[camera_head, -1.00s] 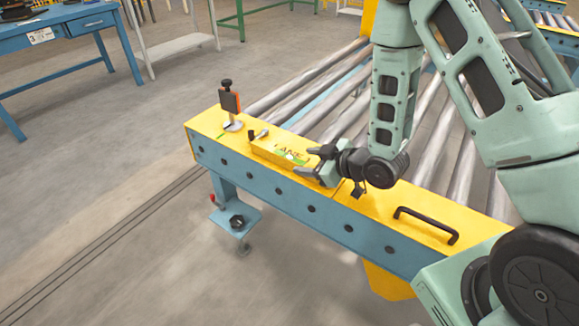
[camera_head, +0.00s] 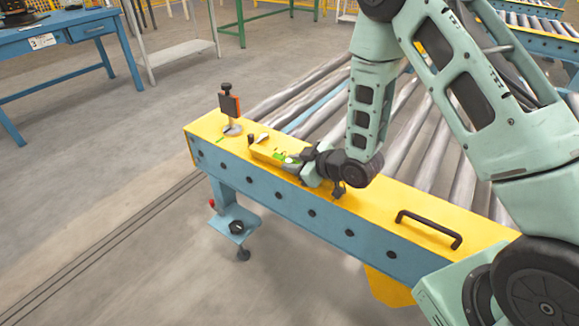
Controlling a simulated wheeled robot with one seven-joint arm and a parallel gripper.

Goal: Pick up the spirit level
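The spirit level appears to be the yellow block (camera_head: 266,153) with green patches. It lies on the yellow top of the conveyor end frame (camera_head: 375,205), its right end covered by my gripper. My gripper (camera_head: 299,161) is low over that end, reaching in from the right, with its fingers seeming to straddle the block. The fingers look apart; whether they touch the block is too small to tell.
An orange and black plate on a stand (camera_head: 231,108) rises just beyond the block's left end. A black handle (camera_head: 429,229) is fixed to the frame at right. Metal rollers (camera_head: 300,98) lie behind. A blue table (camera_head: 70,40) stands far left.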

